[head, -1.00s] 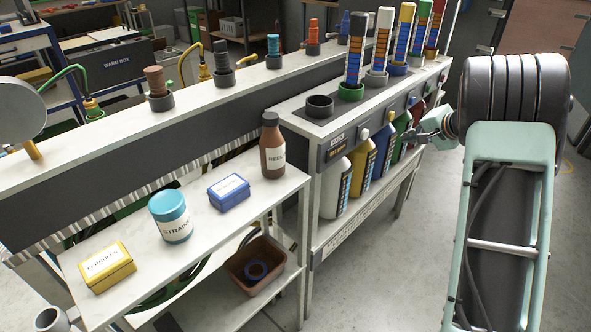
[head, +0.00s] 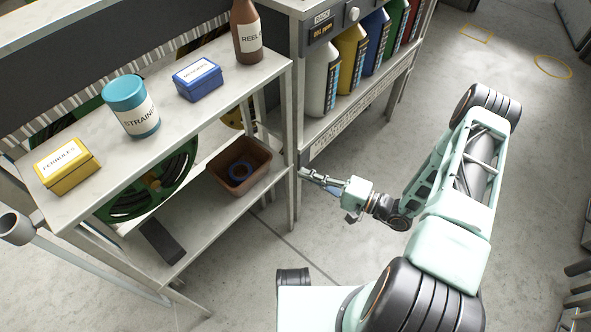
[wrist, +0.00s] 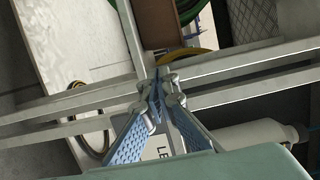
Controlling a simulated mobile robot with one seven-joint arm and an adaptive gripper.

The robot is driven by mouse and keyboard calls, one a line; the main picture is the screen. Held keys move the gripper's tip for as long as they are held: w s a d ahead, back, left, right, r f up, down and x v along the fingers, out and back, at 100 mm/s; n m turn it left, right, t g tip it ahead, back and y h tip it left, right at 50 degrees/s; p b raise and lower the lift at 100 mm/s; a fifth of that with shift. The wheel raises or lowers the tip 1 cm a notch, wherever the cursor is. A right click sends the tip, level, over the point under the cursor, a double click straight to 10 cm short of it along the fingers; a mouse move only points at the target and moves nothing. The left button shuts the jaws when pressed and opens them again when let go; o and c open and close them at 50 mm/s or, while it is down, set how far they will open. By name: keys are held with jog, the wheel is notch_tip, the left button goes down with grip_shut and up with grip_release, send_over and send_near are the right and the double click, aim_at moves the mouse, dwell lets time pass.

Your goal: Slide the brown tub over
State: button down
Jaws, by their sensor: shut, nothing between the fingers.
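The brown tub (head: 222,179) sits on the lower shelf of the left bench, near its right end, with a dark ring inside. My gripper (head: 303,172) is shut and empty, to the right of the tub and apart from it. Its tips are close to the bench's right legs in the head view. In the wrist view, the shut fingers (wrist: 158,84) point toward the bench frame, and a brown piece that looks like the tub (wrist: 157,22) shows beyond them, partly cut off by the top edge.
The lower shelf (head: 200,218) also holds a dark flat piece (head: 160,241) at its left, with a green reel (head: 150,190) behind. A yellow box, teal canister, blue box and brown bottle stand on the top (head: 95,195). The floor at front is clear.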

aim_at(281, 169)
jog(key=b+x, duration=0.1)
jog(key=x, duration=0.7)
jog(key=shift+w+a, duration=0.2)
jog(key=shift+a, duration=0.15)
